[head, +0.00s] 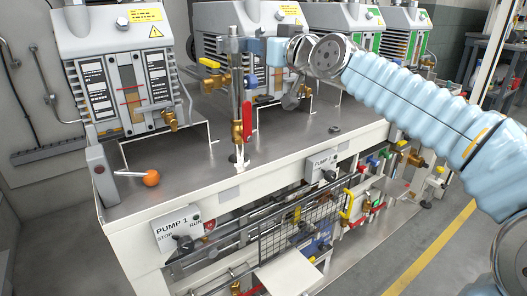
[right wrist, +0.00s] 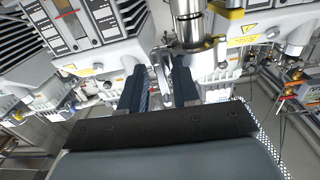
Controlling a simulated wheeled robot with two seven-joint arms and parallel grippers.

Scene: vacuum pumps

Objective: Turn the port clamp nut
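My right gripper (head: 262,50) reaches in from the right, beside the top of a vertical metal pipe (head: 236,92) at the front of the bench. In the right wrist view, the two dark fingers of the gripper (right wrist: 160,78) stand apart. A silvery clamp piece (right wrist: 165,66), probably the port clamp with its nut, lies between or just beyond the fingertips. I cannot tell whether the fingers touch it. A thick steel pipe (right wrist: 190,28) rises just behind it. The nut is too small to make out in the head view. My left gripper is not in view.
A yellow-handled valve (head: 210,63) and a red valve lever (head: 247,120) sit close to the pipe. A vacuum pump (head: 112,75) stands at left, with more pumps behind. An orange ball knob (head: 151,178) is on the bench top (head: 195,165), whose front middle is mostly clear.

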